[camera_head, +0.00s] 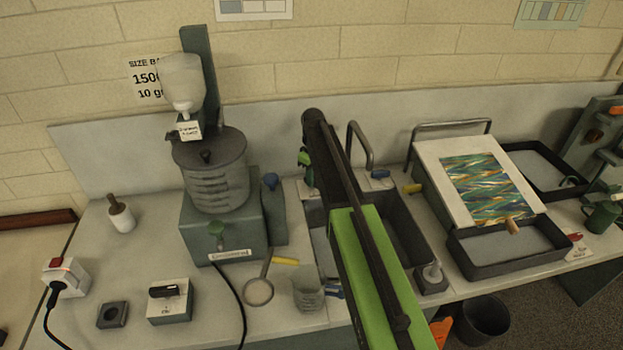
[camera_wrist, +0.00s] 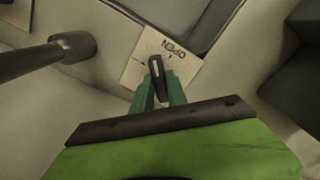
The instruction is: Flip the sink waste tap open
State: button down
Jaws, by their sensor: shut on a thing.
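The waste tap in the wrist view is a dark lever (camera_wrist: 155,66) with a pale stripe, on a cream plate (camera_wrist: 187,71). The plate reads OPEN, upside down in this view, with small dark marks beside the lever. My gripper (camera_wrist: 161,88) has its green fingers on both sides of the lever and is shut on it. The lever stands roughly upright in the picture, just left of the word OPEN. In the head view my gripper (camera_head: 305,158) is behind the sink (camera_head: 405,235), largely hidden by my arm. The lever cannot be made out there.
A grey bent spout (camera_head: 364,147) rises right of my arm; a dark round-ended bar (camera_wrist: 72,46) is left of the plate. A grey machine (camera_head: 222,230) stands left of the sink. A tilted board (camera_head: 435,170) and tray (camera_head: 470,265) stand right.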

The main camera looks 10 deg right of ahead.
jog(key=shift+a, duration=0.15)
jog(key=m, duration=0.4)
jog(key=shift+m, duration=2.2)
jog(key=c, duration=1.3)
grip_release()
